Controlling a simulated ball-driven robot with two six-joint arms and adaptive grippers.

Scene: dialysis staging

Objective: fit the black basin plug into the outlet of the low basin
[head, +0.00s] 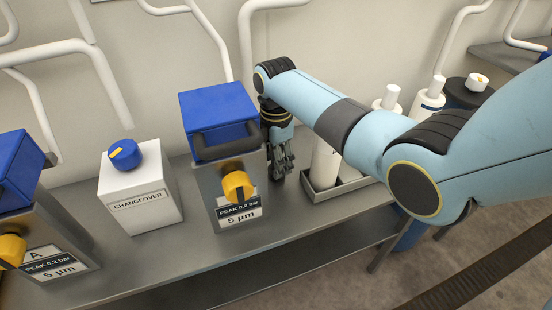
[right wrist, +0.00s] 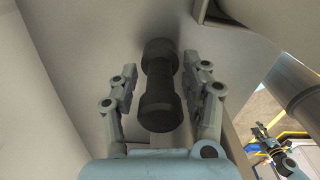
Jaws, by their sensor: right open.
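A black dumbbell-shaped piece (right wrist: 158,88), probably the basin plug, shows in the right wrist view, with thick ends and a narrower middle. My right gripper (right wrist: 161,66) is open, with one finger on each side of it and a gap on both sides. In the head view the right gripper (head: 281,172) points down behind the bench front, just right of the blue-topped filter unit; the black piece cannot be made out there. A small blue-grey gripper shape (right wrist: 275,145), probably my left gripper, shows at the lower right of the wrist view. I cannot make out the low basin or its outlet.
The blue-topped filter unit (head: 218,115) stands close left of the right gripper. A white changeover box (head: 139,197) and another filter unit (head: 48,262) stand further left. The bench front (head: 180,255) is clear.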

